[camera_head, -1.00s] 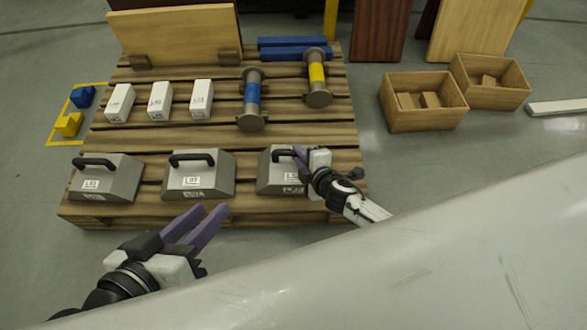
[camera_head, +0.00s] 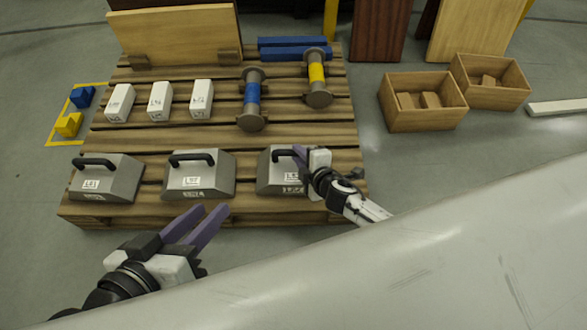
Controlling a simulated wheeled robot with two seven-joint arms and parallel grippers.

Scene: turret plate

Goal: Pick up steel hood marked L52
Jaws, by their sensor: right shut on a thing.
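Three grey steel hoods with black top handles stand in a row along the front of the wooden pallet. The right hood (camera_head: 273,178) carries a white label, partly covered by my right gripper and too blurred to read surely. My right gripper (camera_head: 298,153) is shut on this hood's black handle, at its right end. The hood looks upright and at pallet level. The middle hood (camera_head: 198,181) and the left hood (camera_head: 107,180) also bear labels that I cannot read surely. My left gripper (camera_head: 205,217) is open and empty, in front of the pallet near the middle hood.
The pallet (camera_head: 300,130) also bears several white blocks (camera_head: 160,100), a blue-banded spool (camera_head: 252,98), a yellow-banded spool (camera_head: 317,78) and blue bars (camera_head: 292,48). Wooden boxes (camera_head: 424,115) stand on the floor to the right. A large pale surface (camera_head: 400,270) fills the lower right.

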